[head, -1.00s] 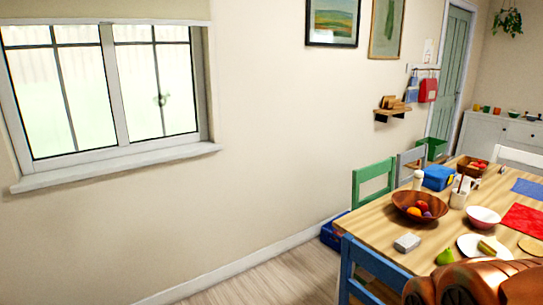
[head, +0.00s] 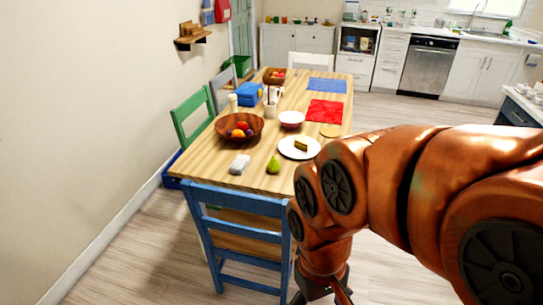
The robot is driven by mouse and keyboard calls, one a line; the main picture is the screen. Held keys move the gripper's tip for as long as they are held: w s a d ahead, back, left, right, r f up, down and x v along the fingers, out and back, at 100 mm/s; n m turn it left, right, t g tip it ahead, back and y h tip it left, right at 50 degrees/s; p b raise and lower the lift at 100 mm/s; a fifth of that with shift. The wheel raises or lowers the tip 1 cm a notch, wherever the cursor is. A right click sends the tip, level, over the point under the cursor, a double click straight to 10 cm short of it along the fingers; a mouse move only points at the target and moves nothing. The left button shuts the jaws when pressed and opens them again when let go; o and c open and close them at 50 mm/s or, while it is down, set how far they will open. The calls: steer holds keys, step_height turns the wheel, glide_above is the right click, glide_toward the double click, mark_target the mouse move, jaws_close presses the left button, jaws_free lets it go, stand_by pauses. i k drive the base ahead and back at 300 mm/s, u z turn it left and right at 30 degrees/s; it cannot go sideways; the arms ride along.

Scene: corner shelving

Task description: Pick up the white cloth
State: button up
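A small whitish-grey item (head: 240,163) lies on the near left part of the wooden table (head: 205,163). It looks like a folded cloth, but it is too small to be sure. My gripper (head: 322,296) shows only in part at the bottom edge, below my orange arm and right of the blue chair. It is well apart from the item and lower than the tabletop. Its fingertips are cut off by the frame edge.
A fruit bowl (head: 238,128), a green pear (head: 273,165) and a plate (head: 299,153) with a yellowish item stand near it. A blue chair (head: 238,207) stands at the near table end, a green chair (head: 192,115) at the left. Floor at the right (head: 385,275) is clear.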

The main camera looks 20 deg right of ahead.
mark_target(240, 165)
steer(key=u, duration=0.75)
steer(key=i, duration=1.25)
steer(key=z, duration=0.15)
